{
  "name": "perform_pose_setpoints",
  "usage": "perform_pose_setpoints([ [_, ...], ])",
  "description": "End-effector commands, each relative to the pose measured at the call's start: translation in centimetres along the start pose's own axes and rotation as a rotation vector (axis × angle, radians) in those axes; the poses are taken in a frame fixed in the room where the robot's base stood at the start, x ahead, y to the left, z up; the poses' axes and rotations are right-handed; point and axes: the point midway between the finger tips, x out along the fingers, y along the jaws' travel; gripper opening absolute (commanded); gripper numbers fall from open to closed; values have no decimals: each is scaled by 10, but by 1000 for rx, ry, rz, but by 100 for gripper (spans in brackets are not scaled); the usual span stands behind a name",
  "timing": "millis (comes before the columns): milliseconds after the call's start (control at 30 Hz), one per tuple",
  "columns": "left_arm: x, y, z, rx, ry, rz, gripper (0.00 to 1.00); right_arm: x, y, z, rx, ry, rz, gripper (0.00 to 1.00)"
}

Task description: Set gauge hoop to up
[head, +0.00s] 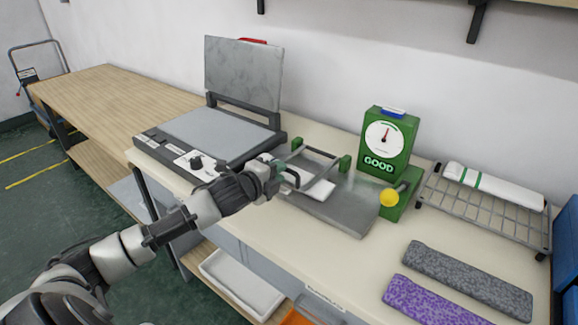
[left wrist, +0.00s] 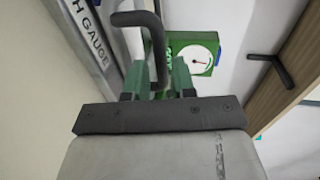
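The gauge hoop (head: 320,152) is a dark bent bar at the left end of the grey metal plate (head: 345,208). It looks low over the plate rather than standing up. The green gauge (head: 388,143) with a white dial and the word GOOD stands behind the plate. My left gripper (head: 283,174) is at the hoop's near left side. In the left wrist view, the hoop bar (left wrist: 137,18) runs down between the two green fingers (left wrist: 158,80), which sit close on either side and look shut on it. My right gripper is out of view.
A flat press with a raised grey lid (head: 243,73) stands left of the hoop. Grey (head: 467,279) and purple (head: 430,303) knitted strips lie at the front right. A yellow knob (head: 390,197) sits beside the plate.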

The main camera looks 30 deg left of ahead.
Motion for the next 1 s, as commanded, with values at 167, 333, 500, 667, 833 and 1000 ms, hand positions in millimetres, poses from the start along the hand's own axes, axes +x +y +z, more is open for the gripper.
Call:
perform_pose_setpoints([
  [167, 28, -2, 0, -2, -1, -2, 25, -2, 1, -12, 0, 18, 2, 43],
  [333, 45, -1, 0, -1, -1, -1, 25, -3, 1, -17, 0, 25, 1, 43],
  [500, 51, 0, 0, 0, 1, 0, 25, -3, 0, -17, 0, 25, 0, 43],
  [667, 51, 0, 0, 0, 1, 0, 25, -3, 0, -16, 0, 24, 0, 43],
  [833, 51, 0, 0, 0, 0, 1, 8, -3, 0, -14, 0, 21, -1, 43],
  [1000, 50, 1, 0, 0, 0, 1, 0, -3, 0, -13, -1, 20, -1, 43],
])
